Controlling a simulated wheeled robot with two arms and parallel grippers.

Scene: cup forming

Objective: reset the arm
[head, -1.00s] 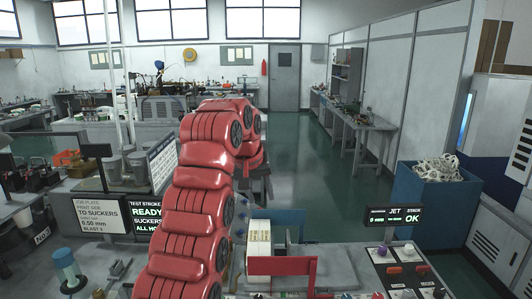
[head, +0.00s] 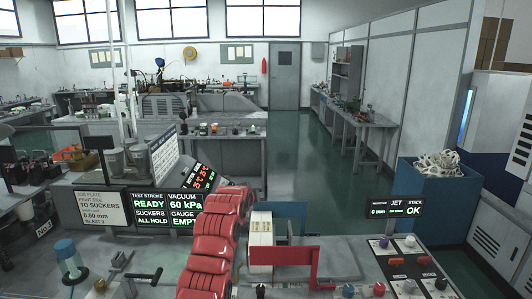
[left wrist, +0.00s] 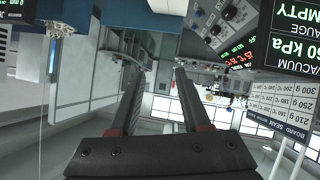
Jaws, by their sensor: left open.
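My red left arm rises from the bottom centre of the head view, bent low over the bench. My left gripper is hidden or cut off in that view. In the left wrist view my left gripper (left wrist: 157,72) points into the room with its two dark fingers apart and nothing between them. That view is turned about upside down. My right gripper is in neither view.
A bench with a control panel (head: 405,270) of knobs fills the front right. A red bracket (head: 280,256) stands beside a white block (head: 261,228). Dark display signs (head: 185,207) stand left of my arm. A blue bin (head: 436,195) stands right; green floor (head: 310,160) is clear behind.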

